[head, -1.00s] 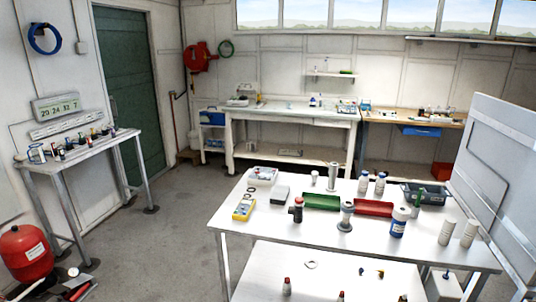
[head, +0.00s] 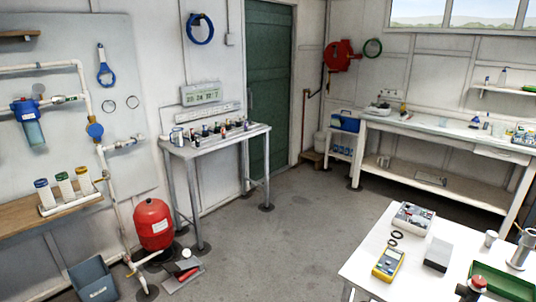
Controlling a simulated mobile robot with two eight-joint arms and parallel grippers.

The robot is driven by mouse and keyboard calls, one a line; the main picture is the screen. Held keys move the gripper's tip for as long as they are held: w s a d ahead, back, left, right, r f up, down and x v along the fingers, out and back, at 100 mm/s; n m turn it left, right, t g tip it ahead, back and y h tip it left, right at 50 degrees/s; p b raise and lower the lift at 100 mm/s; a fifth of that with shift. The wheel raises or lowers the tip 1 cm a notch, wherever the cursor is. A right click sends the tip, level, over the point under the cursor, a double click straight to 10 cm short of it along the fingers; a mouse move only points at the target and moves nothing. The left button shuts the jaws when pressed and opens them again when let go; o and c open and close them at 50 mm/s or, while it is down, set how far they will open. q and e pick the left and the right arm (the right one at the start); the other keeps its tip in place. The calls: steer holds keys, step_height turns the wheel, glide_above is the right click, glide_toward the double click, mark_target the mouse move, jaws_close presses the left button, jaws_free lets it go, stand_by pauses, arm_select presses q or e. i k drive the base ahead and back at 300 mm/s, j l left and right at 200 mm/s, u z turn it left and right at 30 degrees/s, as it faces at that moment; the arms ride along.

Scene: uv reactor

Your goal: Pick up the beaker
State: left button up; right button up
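I cannot make out for certain which thing is the beaker. A small clear, glass-like vessel (head: 178,136) stands at the left end of the narrow side table by the wall. A small pale vessel (head: 443,122) stands on the long back bench, too small to identify. A white cup-like vessel (head: 490,239) stands on the front white table. Neither of my grippers is in view.
The side table (head: 205,149) holds several small bottles. The front table (head: 365,262) carries a yellow meter (head: 388,263) and a green tray (head: 500,283). A red tank (head: 153,224) and a grey bin (head: 94,280) stand at left. The middle floor (head: 290,235) is clear.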

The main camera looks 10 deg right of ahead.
mark_target(443, 121)
steer(key=i+j+u, duration=0.3)
steer(key=i, duration=0.4)
steer(key=i+l+u, duration=0.1)
steer(key=i+u, duration=0.2)
steer(key=i, duration=0.45)
steer(key=i+l+z, duration=0.1)
steer(key=i+z, duration=0.75)
steer(key=i+j+z, duration=0.15)
steer(key=i+z, duration=0.25)
steer(key=i+l+z, duration=0.2)
steer(key=i+z, duration=0.3)
steer(key=i, duration=0.15)
steer(key=i+j+z, duration=0.1)
steer(key=i+z, duration=0.35)
steer(key=i, duration=0.2)
steer(key=i+j+z, duration=0.15)
steer(key=i, duration=1.55)
steer(key=i+z, duration=0.5)
steer(key=i, duration=1.15)
steer(key=i+l+u, duration=0.15)
steer(key=i+u, duration=0.2)
steer(key=i, duration=0.15)
steer(key=i+l+u, duration=0.35)
steer(key=i, duration=0.15)
steer(key=i+l+u, duration=0.35)
steer(key=i+j, duration=0.05)
steer(key=i, duration=0.05)
